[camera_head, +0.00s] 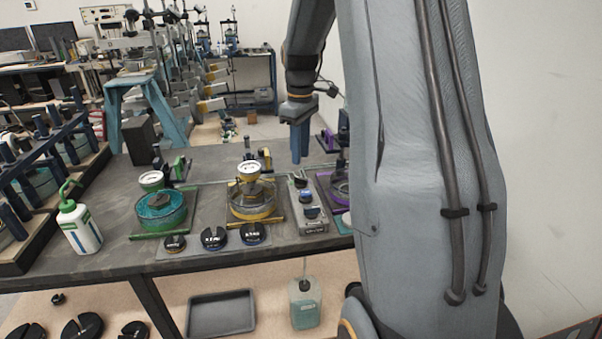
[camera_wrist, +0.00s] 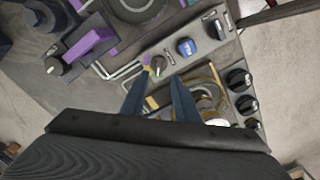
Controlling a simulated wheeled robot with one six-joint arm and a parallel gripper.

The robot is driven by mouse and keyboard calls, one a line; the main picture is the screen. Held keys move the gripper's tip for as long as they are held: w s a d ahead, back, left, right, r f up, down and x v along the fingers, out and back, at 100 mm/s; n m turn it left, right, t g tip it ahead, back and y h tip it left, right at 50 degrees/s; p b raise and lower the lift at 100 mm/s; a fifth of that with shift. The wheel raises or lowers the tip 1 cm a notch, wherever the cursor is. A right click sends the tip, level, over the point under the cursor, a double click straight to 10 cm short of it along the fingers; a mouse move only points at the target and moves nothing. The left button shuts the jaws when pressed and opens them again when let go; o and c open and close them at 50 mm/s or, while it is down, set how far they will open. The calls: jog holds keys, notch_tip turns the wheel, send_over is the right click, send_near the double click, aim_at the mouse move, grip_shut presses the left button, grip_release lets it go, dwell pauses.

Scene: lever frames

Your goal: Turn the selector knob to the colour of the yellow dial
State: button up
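My gripper (camera_head: 300,158) hangs above the back of the bench, fingers down, beyond the grey control box (camera_head: 313,227). In the wrist view its two fingers (camera_wrist: 159,85) are apart with nothing held. The box carries a small knob (camera_wrist: 158,64) with a pale pointer, just past the fingertips, near coloured marks; this looks like the selector. A blue knob (camera_wrist: 187,47) and a black knob (camera_wrist: 215,28) sit farther along the box. The yellow dial unit (camera_head: 252,212) stands left of the box, with a white gauge (camera_head: 250,169) behind it. Its pointer setting is too small to read.
A green dial unit (camera_head: 160,212) stands left, a purple one (camera_head: 338,190) right, partly hidden by my arm. Several black knobs (camera_head: 213,239) line the front edge. A white bottle (camera_head: 80,228) stands at left.

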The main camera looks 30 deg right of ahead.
aim_at(301, 178)
jog(key=shift+d+f+p, duration=0.15)
jog(key=shift+f+p, duration=0.95)
jog(key=shift+f, duration=2.75)
grip_shut()
